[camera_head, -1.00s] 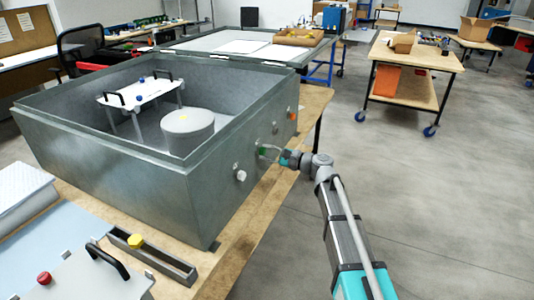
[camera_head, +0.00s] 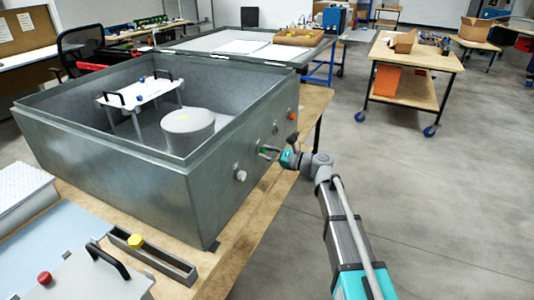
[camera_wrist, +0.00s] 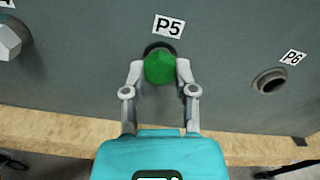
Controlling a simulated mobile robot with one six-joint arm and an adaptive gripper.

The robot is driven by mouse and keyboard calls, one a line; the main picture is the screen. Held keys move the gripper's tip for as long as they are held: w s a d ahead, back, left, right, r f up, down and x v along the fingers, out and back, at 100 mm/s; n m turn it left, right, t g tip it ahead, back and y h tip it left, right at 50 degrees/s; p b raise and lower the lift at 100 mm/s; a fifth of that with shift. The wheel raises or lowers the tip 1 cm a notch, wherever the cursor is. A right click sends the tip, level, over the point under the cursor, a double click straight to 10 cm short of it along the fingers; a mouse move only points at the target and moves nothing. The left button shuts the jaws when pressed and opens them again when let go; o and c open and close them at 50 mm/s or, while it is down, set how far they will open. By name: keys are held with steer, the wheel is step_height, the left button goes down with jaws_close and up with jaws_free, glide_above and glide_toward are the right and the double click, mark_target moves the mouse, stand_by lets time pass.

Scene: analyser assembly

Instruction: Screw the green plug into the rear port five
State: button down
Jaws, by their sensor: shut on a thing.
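The green plug (camera_wrist: 159,68) is at the port labelled P5 (camera_wrist: 168,27) on the side wall of the metal box (camera_head: 110,175). The dark rim of the port shows just above the plug; how deep the plug sits cannot be told. My gripper (camera_wrist: 160,75) has its two fingers on either side of the plug and is shut on it. In the head view my gripper (camera_head: 268,152) reaches the box wall from the right, and the plug there is small and partly hidden by the fingers.
An empty port P6 (camera_wrist: 270,81) is right of the plug in the wrist view. A pale plug (camera_wrist: 9,42) sits at the left. An orange plug (camera_head: 293,116) is farther along the wall. The wooden table edge (camera_wrist: 60,128) runs below the ports.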

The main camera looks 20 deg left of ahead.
steer(key=shift+m, duration=0.3)
steer(key=m, duration=0.4)
steer(key=shift+s+m, duration=0.1)
steer(key=shift+m, duration=0.3)
steer(key=shift+c, duration=1.3)
jaws_free()
steer(key=shift+d, duration=0.1)
steer(key=d, duration=0.6)
steer(key=shift+s+d, duration=0.2)
steer(key=shift+d, duration=0.2)
